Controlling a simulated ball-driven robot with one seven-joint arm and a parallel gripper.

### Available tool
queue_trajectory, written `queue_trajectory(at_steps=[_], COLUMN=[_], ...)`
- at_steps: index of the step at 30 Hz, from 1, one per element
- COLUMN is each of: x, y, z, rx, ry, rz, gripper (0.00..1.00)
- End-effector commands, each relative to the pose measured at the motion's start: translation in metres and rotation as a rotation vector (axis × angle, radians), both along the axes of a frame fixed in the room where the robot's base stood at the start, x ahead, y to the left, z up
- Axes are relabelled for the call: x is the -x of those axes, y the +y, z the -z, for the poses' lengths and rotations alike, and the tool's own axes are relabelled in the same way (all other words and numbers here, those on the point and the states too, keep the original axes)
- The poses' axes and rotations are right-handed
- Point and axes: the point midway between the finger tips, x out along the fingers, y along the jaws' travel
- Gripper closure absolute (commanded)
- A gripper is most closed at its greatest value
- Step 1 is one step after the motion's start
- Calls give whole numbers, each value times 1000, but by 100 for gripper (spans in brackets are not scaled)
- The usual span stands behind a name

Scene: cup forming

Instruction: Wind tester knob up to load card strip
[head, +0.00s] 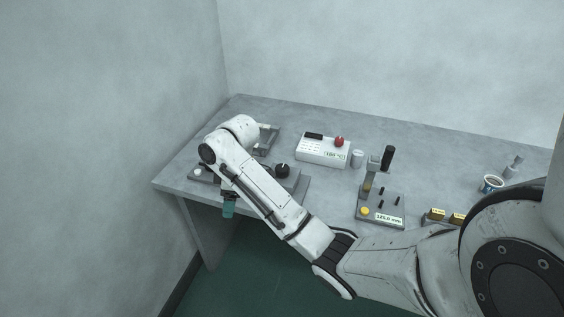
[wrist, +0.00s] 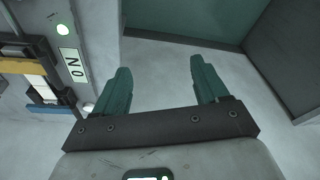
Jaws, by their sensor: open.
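My gripper (wrist: 160,78) is open and empty, with its two teal fingers spread apart in the wrist view. In the head view its teal fingertips (head: 229,207) hang at the table's front left edge. A grey unit with a black knob (head: 282,169) stands on the table to the right of the gripper, partly hidden by my arm. In the wrist view, part of a grey device with a display reading "0 N" (wrist: 72,65) lies left of the fingers. A white piece, possibly the card strip (wrist: 37,83), sits there between yellow and blue bars. The knob is not visible in the wrist view.
A white box with a red knob and display (head: 322,150) stands at the back. A gauge reading 125.0 mm (head: 388,219) is right of centre. Walls stand behind and left of the table.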

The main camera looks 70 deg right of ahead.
Motion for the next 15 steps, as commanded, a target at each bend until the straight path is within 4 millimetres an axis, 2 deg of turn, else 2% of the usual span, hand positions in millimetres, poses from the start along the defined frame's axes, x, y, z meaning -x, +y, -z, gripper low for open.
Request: queue_trajectory(at_steps=[1, 3, 6, 10, 12, 15], x=[4, 14, 35, 59, 67, 72], y=[-40, -81, -131, -172, -184, -190], z=[-22, -39, -60, -77, -81, -80], rx=[35, 68, 104, 129, 134, 137], ry=[18, 49, 99, 149, 166, 177], rz=[-7, -34, -56, -69, -71, -76], gripper=[27, 27, 27, 27, 27, 27])
